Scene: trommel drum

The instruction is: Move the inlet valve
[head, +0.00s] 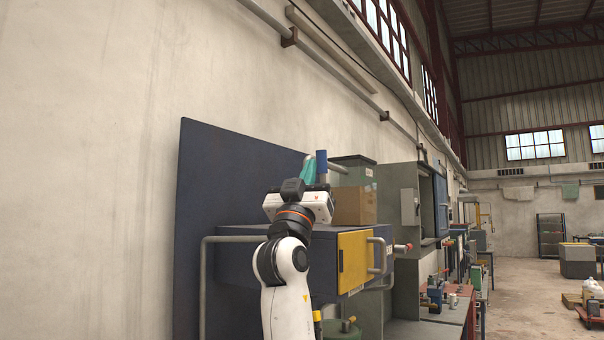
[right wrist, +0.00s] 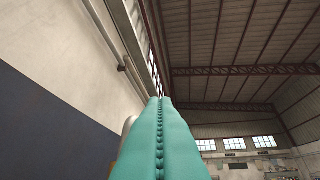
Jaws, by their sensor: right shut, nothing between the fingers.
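My right gripper (head: 308,162) points up above the dark blue machine housing, with its teal fingers pressed together and nothing between them. The shut fingers also fill the lower middle of the right wrist view (right wrist: 160,140). A blue upright piece (head: 321,159) stands just right of the fingertips, by a grey pipe end (head: 338,168). It may be the inlet valve's handle; I cannot tell for sure, nor whether the fingers touch it. A pale curved part (right wrist: 127,126) shows behind the fingers, mostly hidden. My left gripper is not in view.
The dark blue housing (head: 240,260) has a yellow panel (head: 354,262) and a grey handle (head: 379,254). A cardboard box (head: 354,206) sits on top, beside a grey-green cabinet (head: 358,174). A dark blue board (head: 225,175) stands behind. Open floor (head: 530,295) lies far right.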

